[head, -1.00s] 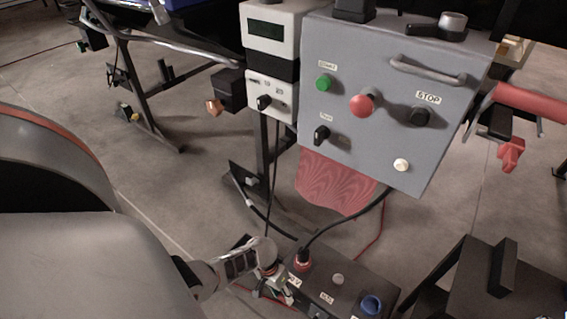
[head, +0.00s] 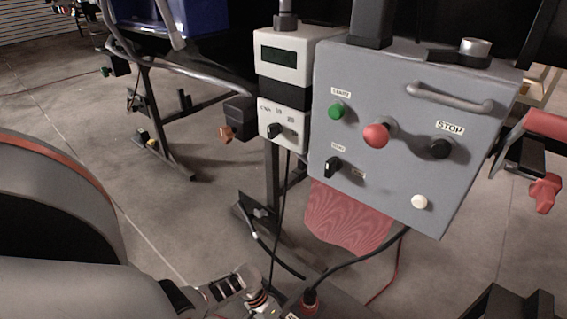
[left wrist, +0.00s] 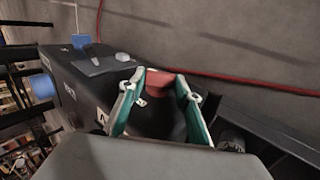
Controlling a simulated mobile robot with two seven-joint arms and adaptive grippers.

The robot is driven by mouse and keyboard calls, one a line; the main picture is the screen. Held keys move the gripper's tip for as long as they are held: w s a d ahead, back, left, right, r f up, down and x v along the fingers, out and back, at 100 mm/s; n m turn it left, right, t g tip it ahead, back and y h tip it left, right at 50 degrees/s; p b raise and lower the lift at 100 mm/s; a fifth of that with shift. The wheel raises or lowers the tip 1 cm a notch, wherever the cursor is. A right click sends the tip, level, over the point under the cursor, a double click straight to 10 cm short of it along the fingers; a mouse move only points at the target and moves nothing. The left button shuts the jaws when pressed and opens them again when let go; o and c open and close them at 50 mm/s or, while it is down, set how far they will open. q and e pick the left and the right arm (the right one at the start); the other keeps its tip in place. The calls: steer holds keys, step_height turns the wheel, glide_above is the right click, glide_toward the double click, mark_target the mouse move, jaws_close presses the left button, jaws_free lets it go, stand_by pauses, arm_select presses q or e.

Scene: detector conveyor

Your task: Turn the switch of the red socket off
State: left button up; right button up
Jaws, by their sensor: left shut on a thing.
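The red socket (head: 309,297) shows as a red ring with a black plug and cable in it, at the bottom edge of the head view. The rest of its dark socket box (head: 335,309) is mostly cut off there. My left gripper (left wrist: 161,80) is at the box. In the left wrist view its green-lined fingers stand on both sides of a red-and-black piece (left wrist: 158,77), and they are shut on it. I cannot tell exactly which part this is. In the head view the left gripper (head: 262,301) is just left of the red socket.
A grey control panel (head: 400,80) with a green button, red knob and STOP button stands above the box. A white display unit (head: 285,62) is to its left. A blue socket (left wrist: 42,86) and red cable (left wrist: 215,75) show in the left wrist view.

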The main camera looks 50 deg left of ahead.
arm_select(q)
steer(key=o, duration=1.1)
steer(key=shift+s+d+f, duration=0.1)
steer(key=shift+s, duration=0.1)
steer(key=shift+w, duration=0.1)
steer(key=shift+a+r, duration=0.4)
steer(key=v, duration=1.1)
steer(key=shift+d, duration=0.1)
